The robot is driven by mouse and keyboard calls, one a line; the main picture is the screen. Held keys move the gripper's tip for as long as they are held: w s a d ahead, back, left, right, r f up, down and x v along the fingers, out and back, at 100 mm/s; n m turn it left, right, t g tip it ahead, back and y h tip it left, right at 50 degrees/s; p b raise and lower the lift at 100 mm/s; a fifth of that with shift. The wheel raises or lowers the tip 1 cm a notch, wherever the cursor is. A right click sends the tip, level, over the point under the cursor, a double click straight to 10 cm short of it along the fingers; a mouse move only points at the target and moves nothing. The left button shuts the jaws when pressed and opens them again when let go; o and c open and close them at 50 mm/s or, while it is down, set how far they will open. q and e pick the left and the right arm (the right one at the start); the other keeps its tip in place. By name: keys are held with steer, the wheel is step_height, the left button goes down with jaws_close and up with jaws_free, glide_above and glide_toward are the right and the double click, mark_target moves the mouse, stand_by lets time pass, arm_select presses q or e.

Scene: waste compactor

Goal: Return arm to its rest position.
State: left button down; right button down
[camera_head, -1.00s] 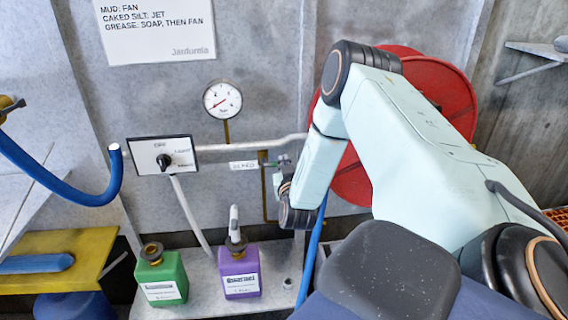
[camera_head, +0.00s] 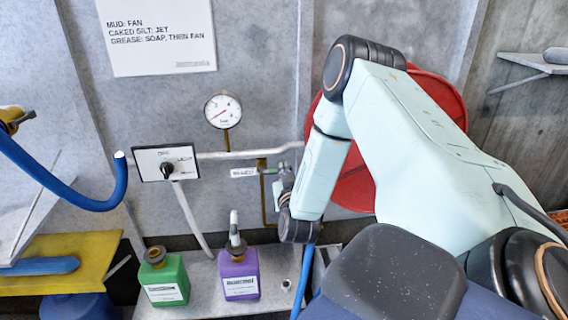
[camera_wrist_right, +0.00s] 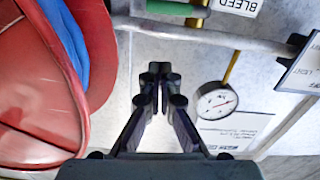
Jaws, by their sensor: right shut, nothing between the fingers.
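My right arm (camera_head: 420,150) reaches in from the right in the head view, bends at a high elbow and comes down to a dark wrist joint (camera_head: 298,228) in front of the grey wall. My right gripper (camera_wrist_right: 158,72) shows clearly in the wrist view, its dark fingers together and empty. In the head view it is mostly hidden behind the forearm, near the BLEED label (camera_head: 244,172). In the wrist view the pressure gauge (camera_wrist_right: 215,100) is right of the fingertips. My left gripper is not in view.
A red hose reel (camera_head: 440,95) is behind my right arm. A pipe (camera_head: 240,154) links the selector box (camera_head: 166,162) toward the reel. Green (camera_head: 163,280) and purple (camera_head: 238,275) bottles stand on a low shelf. A blue hose (camera_head: 75,192) hangs at left.

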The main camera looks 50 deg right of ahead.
steer(key=s+a+f+n+g+y+b, duration=0.1)
steer(key=s+a+f+g+y, duration=0.2)
steer(key=s+a+f+y, duration=0.45)
steer(key=s+a+f+n+g+y+b, duration=0.1)
steer(key=s+a+f+g+y+b, duration=0.3)
steer(key=a+f, duration=0.75)
steer(key=s+a+f+n+g+b, duration=0.2)
steer(key=s+a+f, duration=0.3)
steer(key=s, duration=0.5)
steer(key=s+a+f+n+g+b, duration=0.2)
steer(key=s+a+f+g, duration=0.2)
steer(key=s, duration=0.6)
steer(key=shift+s+a+f+g, duration=0.35)
steer(key=shift+a+f, duration=0.3)
steer(key=shift+a, duration=0.15)
steer(key=shift+s, duration=0.1)
